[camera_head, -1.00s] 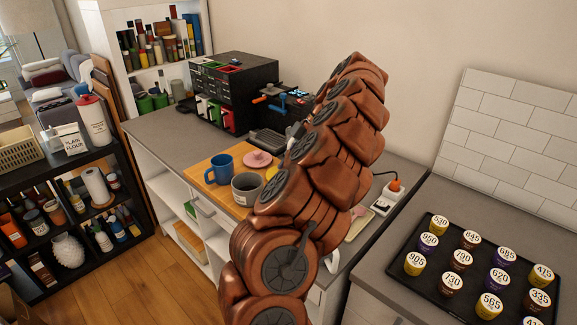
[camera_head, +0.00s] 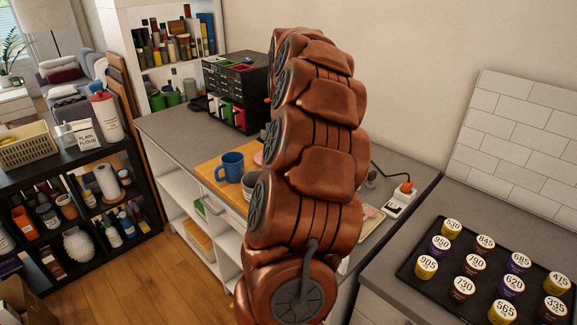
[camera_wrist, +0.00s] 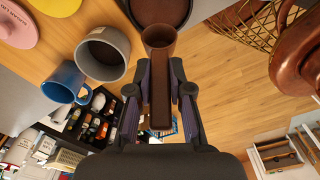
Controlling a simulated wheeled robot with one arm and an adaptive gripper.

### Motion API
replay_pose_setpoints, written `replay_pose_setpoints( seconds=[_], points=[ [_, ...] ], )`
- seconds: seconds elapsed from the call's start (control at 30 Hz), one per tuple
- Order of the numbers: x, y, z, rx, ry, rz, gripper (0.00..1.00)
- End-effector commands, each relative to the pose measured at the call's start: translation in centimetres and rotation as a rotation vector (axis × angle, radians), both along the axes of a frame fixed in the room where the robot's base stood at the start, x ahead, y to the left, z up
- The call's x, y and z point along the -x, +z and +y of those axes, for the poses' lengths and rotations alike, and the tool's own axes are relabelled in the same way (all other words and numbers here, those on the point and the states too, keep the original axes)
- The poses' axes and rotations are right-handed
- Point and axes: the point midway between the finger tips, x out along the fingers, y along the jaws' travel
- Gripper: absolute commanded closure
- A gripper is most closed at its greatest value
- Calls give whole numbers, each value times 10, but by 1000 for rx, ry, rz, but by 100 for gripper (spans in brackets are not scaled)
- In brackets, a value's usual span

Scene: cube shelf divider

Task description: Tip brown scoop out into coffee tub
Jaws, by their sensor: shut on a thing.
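My gripper (camera_wrist: 160,78) is shut on the long handle of the brown scoop (camera_wrist: 157,40), seen in the wrist view. The scoop's round cup points to the top of the picture, its mouth partly visible; I cannot tell what is inside. A dark round container (camera_wrist: 158,22) with a brown inside, perhaps the coffee tub, is cut off by the top edge. The scoop's cup overlaps its near rim in the picture; I cannot tell the height between them. In the head view my arm hides the gripper, the scoop and this container.
A grey mug (camera_wrist: 103,53) and a blue mug (camera_wrist: 66,80) stand left of the scoop in the wrist view, on a wooden board (camera_head: 208,172). A pink disc (camera_wrist: 17,22) lies beyond them. A black tray (camera_head: 412,265) of numbered pods is at right.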

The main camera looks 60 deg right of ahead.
Motion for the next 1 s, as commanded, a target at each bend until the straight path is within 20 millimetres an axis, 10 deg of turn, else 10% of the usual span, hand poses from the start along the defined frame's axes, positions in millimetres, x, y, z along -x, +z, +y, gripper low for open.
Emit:
replay_pose_setpoints(
  seconds=[1.0],
  points=[
    [-22,-17,21,387,0,394,100]
  ],
)
